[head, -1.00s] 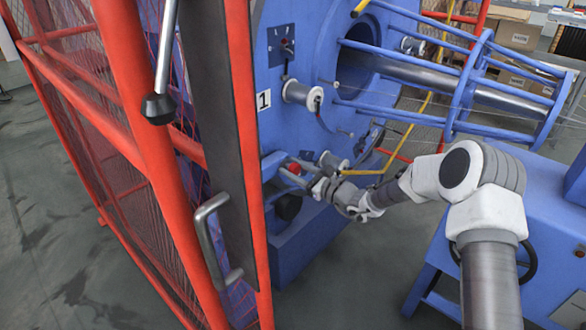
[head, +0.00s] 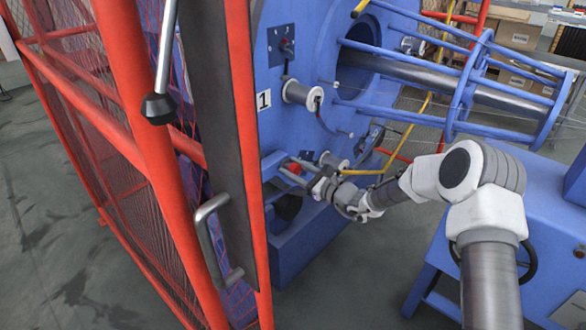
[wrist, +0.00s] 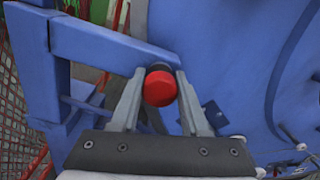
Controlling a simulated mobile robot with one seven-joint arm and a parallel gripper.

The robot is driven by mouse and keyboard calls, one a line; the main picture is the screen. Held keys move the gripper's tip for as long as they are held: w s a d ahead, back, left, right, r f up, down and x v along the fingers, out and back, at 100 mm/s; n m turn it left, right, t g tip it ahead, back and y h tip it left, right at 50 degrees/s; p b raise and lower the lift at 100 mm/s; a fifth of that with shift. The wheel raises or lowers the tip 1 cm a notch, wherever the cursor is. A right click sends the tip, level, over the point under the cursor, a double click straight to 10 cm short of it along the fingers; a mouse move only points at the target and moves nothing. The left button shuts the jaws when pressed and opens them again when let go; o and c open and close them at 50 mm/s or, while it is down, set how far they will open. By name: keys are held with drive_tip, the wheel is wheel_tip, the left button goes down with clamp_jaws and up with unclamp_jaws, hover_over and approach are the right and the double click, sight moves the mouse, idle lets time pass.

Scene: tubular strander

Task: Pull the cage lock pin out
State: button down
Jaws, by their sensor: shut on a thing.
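The cage lock pin shows as a round red knob (wrist: 160,88) with a dark collar behind it, in the wrist view, in front of a blue bracket. In the head view the red knob (head: 294,169) sits low on the blue machine face. My gripper (wrist: 160,79) has one finger on each side of the knob and is shut on it. In the head view my gripper (head: 301,174) reaches in from the right. The pin's shaft behind the knob is mostly hidden, so I cannot tell how deep it sits.
A red mesh guard with a grey handle (head: 207,240) stands at the left. White spools (head: 302,91) sit on the machine face above my gripper. The blue tubular cage (head: 460,95) extends right, above my arm. Grey floor at the lower middle is open.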

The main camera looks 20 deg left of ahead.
sight(298, 170)
idle(0.3)
drive_tip(key=v, duration=0.2)
drive_tip(key=shift+d+p, duration=0.3)
drive_tip(key=shift+p, duration=0.05)
drive_tip(key=shift+s+d, duration=0.2)
drive_tip(key=shift+d, duration=0.15)
drive_tip(key=shift+f, duration=0.1)
drive_tip(key=shift+c, duration=1.9)
unclamp_jaws()
drive_tip(key=shift+s+d, duration=0.1)
drive_tip(key=p+v, duration=0.3)
drive_tip(key=v, duration=1.4)
drive_tip(key=shift+d, duration=0.15)
